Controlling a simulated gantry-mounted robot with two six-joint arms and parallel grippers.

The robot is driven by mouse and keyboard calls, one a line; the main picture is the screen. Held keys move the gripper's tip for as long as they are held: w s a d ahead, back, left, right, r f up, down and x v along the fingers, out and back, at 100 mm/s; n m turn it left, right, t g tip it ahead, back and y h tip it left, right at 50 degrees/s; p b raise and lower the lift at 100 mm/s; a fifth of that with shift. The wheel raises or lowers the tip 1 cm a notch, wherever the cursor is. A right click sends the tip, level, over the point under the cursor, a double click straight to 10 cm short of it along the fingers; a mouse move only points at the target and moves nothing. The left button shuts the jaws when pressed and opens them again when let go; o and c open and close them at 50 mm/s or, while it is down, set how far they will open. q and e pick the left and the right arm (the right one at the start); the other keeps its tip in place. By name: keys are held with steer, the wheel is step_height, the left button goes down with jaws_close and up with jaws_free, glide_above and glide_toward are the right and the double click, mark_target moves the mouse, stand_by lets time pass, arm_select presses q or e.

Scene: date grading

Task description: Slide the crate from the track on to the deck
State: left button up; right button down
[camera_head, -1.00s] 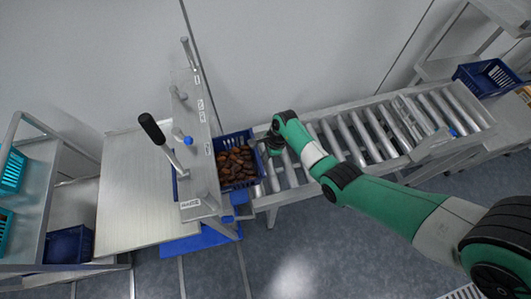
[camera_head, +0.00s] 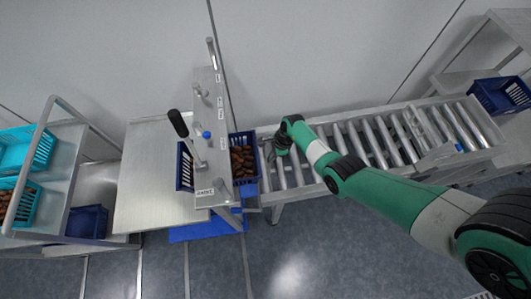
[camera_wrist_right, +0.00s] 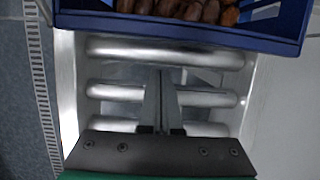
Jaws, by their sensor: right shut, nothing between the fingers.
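The blue crate (camera_head: 246,182) of brown dates (camera_head: 243,160) lies across the join of the roller track (camera_head: 345,142) and the metal deck (camera_head: 150,185). It passes beneath the upright grey panel (camera_head: 207,150), which hides its middle. Its left end shows over the deck. My right gripper (camera_wrist_right: 160,78) is shut and empty, low over the rollers at the crate's track-side end. My left gripper is not in view.
A black-handled lever (camera_head: 180,125) and small knobs stand on the panel. Turquoise crates (camera_head: 25,150) and a blue crate (camera_head: 87,221) are on the left rack. Another blue crate (camera_head: 500,95) is at the far right. The left part of the deck is clear.

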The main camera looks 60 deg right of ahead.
steer(key=p+v, duration=0.4)
steer(key=v, duration=0.6)
steer(key=shift+p, duration=0.3)
steer(key=shift+w, duration=0.1)
